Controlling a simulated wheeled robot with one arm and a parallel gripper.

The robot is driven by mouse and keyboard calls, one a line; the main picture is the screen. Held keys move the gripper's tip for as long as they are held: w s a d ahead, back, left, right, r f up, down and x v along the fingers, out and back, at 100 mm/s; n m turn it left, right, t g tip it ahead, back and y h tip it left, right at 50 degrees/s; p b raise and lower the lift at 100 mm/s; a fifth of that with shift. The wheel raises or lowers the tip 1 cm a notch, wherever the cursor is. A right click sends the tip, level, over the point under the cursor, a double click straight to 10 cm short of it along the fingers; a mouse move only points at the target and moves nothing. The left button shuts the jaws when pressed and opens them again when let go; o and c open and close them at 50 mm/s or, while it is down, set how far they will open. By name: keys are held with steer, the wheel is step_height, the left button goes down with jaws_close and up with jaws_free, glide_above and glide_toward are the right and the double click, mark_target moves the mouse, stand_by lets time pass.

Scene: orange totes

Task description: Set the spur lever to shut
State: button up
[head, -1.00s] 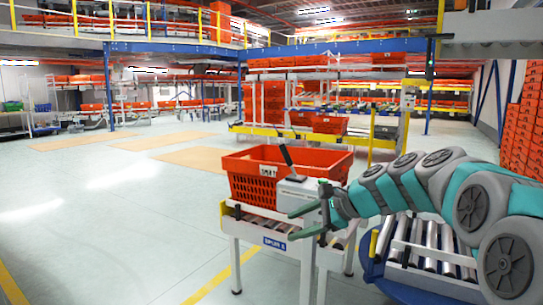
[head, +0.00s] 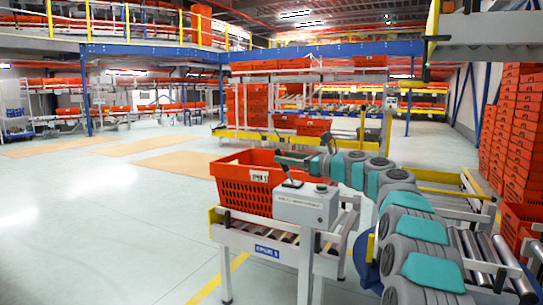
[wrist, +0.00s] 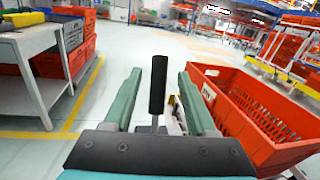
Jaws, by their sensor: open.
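The spur lever (head: 286,172) has a black handle on a thin stem and rises from a pale grey control box (head: 306,206). In the head view it leans up and to the left. My gripper (head: 279,158) is at the height of the handle's top, its green fingers pointing left. In the wrist view the black handle (wrist: 158,86) stands between the two open fingers of my gripper (wrist: 160,88), with a gap on each side. The lever's base is partly hidden there by the gripper body.
An orange tote (head: 243,185) sits on the roller spur (head: 258,227) beside the box; it also fills the right of the wrist view (wrist: 250,110). A blue spur sign (head: 267,251) is on the frame. More rollers (head: 490,255) lie at right. Open floor is at left.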

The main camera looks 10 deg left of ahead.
steer(key=shift+p+x, duration=0.55)
steer(key=shift+x, duration=2.3)
steer(key=shift+c, duration=0.2)
jaws_close()
